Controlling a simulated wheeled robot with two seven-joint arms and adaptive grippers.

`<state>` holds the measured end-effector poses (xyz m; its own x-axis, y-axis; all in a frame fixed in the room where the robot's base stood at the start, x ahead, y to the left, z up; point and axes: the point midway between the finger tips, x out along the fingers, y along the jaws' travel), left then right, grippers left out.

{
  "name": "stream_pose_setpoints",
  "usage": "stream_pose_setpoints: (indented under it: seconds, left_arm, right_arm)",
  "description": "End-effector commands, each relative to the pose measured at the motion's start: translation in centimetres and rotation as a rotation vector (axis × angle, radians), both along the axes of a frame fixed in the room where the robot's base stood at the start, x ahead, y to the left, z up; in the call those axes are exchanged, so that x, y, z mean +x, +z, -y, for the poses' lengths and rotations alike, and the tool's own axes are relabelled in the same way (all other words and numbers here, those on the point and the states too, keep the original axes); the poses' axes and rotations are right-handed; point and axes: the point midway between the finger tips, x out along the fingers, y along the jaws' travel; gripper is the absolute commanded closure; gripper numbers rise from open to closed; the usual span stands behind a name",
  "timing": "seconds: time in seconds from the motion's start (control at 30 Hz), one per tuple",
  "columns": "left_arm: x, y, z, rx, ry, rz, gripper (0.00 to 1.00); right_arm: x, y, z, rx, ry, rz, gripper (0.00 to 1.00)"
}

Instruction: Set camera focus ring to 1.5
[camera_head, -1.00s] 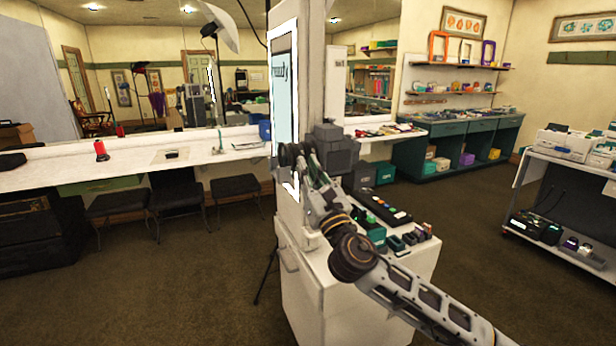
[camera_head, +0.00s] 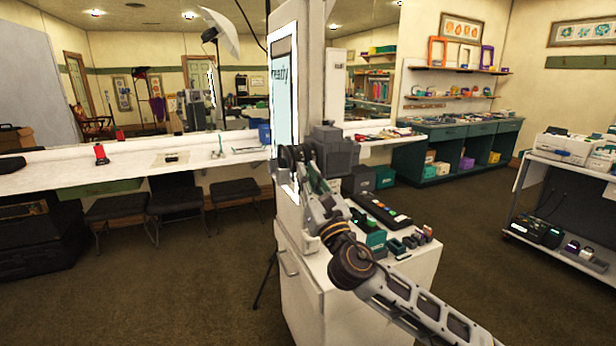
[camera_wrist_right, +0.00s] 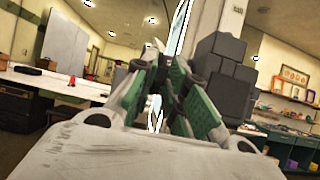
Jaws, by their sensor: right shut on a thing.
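A dark grey boxy camera (camera_head: 336,150) stands above the white cabinet beside the white post, its lens end toward the left. My right gripper (camera_head: 300,160) is at that lens end. In the right wrist view its green-sided fingers (camera_wrist_right: 158,68) are closed in at the lens, and the camera body (camera_wrist_right: 217,78) shows as dark blocks just right of them. The fingers hide most of the focus ring, so its marks and setting cannot be read. My left gripper is not in view.
The white cabinet (camera_head: 318,292) carries a black control box with coloured buttons (camera_head: 381,210) and several small dark and green items. Stools (camera_head: 174,199) stand along the counter; the floor is open.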

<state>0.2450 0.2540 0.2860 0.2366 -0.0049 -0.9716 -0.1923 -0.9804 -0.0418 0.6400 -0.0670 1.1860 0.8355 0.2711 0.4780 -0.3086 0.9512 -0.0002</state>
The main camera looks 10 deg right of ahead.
Motion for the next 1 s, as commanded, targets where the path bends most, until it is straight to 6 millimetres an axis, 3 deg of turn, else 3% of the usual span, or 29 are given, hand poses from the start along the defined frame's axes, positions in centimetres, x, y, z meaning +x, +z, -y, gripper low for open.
stream_pose_setpoints:
  seconds: [0.03,0.37,0.4,0.57,1.0]
  left_arm:
    - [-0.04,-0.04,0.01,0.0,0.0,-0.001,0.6]
    - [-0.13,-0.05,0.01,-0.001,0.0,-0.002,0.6]
    - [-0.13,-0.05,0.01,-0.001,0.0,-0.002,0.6]
    - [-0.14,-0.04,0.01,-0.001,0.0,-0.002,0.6]
    - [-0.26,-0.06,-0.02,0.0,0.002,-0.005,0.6]
  right_arm:
    - [0.13,-0.73,-0.14,-0.003,0.002,-0.013,1.0]
    - [0.14,-0.77,-0.15,-0.003,0.003,-0.013,1.0]
    - [0.14,-0.77,-0.15,-0.003,0.003,-0.013,0.85]
    - [0.09,-0.54,-0.11,-0.002,0.001,-0.009,0.64]
    - [-0.1,-0.3,0.01,-0.002,0.001,-0.004,0.64]
